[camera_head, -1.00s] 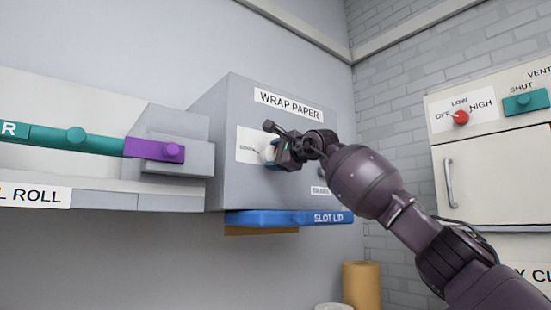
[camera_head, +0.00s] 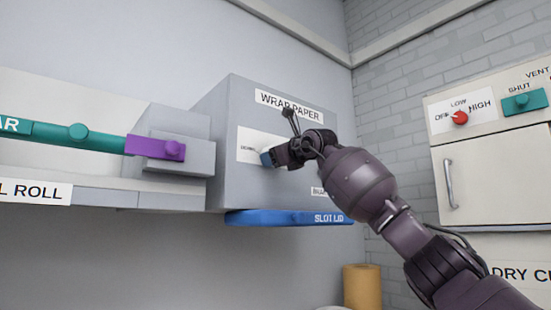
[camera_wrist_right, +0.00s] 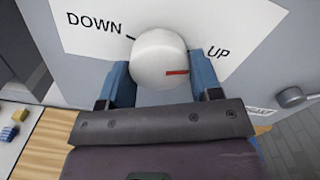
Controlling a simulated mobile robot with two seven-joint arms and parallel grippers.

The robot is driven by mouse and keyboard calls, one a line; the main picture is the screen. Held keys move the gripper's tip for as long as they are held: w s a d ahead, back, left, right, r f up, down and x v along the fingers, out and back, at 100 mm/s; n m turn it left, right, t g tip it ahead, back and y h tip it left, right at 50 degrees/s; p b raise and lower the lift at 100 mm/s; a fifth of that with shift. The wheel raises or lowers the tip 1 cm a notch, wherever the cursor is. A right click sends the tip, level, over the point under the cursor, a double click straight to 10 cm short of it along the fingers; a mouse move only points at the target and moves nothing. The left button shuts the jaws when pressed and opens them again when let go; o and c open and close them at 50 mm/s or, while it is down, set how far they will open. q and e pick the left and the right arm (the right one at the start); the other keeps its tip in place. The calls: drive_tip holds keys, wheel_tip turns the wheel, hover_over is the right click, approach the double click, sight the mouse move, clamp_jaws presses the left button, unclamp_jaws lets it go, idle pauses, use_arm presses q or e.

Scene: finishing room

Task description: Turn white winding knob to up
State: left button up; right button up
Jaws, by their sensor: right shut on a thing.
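The white winding knob (camera_wrist_right: 158,58) is on the front of the grey WRAP PAPER box (camera_head: 215,150). In the right wrist view its red mark lies to the right, close to the UP label (camera_wrist_right: 218,53) and slightly below it; the DOWN label (camera_wrist_right: 94,23) is at the upper left. My right gripper (camera_wrist_right: 161,72) is shut on the knob, with one blue finger on each side. In the head view the right gripper (camera_head: 270,157) is at the box front and hides most of the knob. My left gripper is not in view.
A blue SLOT LID (camera_head: 270,217) is under the box. A purple slider (camera_head: 153,147) and a teal bar (camera_head: 75,134) are on the left. A cabinet (camera_head: 498,165) with a red knob (camera_head: 460,117) stands at the right. A tan roll (camera_head: 361,287) is below.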

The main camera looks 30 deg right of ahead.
drive_tip(key=shift+m, duration=0.6)
drive_tip(key=o, duration=0.9)
drive_tip(key=shift+s+d+f+b, duration=0.15)
drive_tip(key=shift+s+b, duration=0.55)
drive_tip(key=shift+s, duration=2)
drive_tip(key=shift+s+d+b, duration=0.15)
drive_tip(key=shift+s+b, duration=0.55)
drive_tip(key=shift+s, duration=2)
